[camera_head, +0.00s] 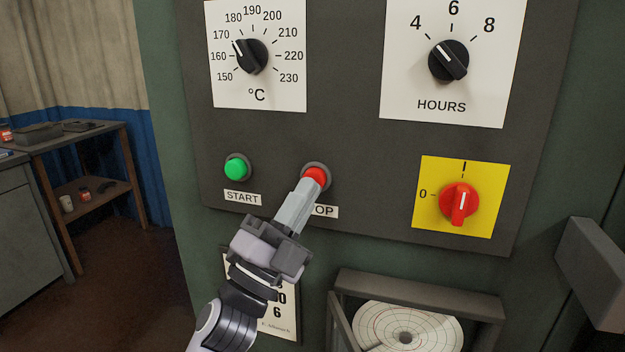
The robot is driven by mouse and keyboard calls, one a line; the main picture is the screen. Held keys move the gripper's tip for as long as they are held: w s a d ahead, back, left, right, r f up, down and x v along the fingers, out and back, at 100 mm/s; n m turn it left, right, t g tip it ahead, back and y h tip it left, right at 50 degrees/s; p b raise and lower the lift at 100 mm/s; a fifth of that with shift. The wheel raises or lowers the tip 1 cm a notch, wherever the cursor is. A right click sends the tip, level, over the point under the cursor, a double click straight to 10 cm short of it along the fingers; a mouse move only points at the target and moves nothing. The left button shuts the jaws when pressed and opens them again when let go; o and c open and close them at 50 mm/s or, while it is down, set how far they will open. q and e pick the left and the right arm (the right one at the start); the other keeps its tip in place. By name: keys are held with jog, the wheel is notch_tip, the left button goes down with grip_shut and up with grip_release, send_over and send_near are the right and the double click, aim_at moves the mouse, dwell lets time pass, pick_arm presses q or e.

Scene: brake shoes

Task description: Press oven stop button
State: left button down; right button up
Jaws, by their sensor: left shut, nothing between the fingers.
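The red stop button (315,176) is on the oven's dark control panel (370,190), above a label partly hidden by my gripper. My left gripper (308,186) is shut and empty. Its fingertips overlap the lower left part of the red button; I cannot tell whether they touch it or press it in. The green start button (236,168) is to the left, above its START label. My right gripper is not in view.
A temperature dial (250,56) and an hours dial (449,61) are above. A red rotary switch (460,202) on a yellow plate is at the right. A chart recorder (408,328) is below. A grey handle (595,272) stands out at the right. A workbench (75,137) is at the far left.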

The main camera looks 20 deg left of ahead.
pick_arm(q)
jog(key=s, duration=0.5)
jog(key=shift+s+r+p, duration=0.1)
jog(key=shift+s+p, duration=0.1)
jog(key=shift+p, duration=0.15)
jog(key=a+f+n+g+y+p, duration=0.1)
jog(key=a+f+n+g+y, duration=0.2)
jog(key=f, duration=0.4)
jog(key=s+f+n+g+y, duration=0.1)
jog(key=f+n+y, duration=0.1)
jog(key=f+n, duration=0.45)
jog(key=a+f+n+g+y+p, duration=0.1)
jog(key=a+f+n+g+y, duration=0.15)
jog(key=f, duration=0.65)
jog(key=s+f+n+g, duration=0.3)
jog(key=s+f, duration=0.4)
jog(key=f, duration=0.2)
jog(key=s+f+n+g+y+p, duration=0.1)
jog(key=s+f+n+g, duration=0.2)
jog(key=s+f, duration=0.3)
notch_tip(320, 180, down, 3)
jog(key=shift+s+a+f+g, duration=0.1)
jog(key=shift+s+a+g, duration=0.3)
jog(key=shift+g, duration=0.05)
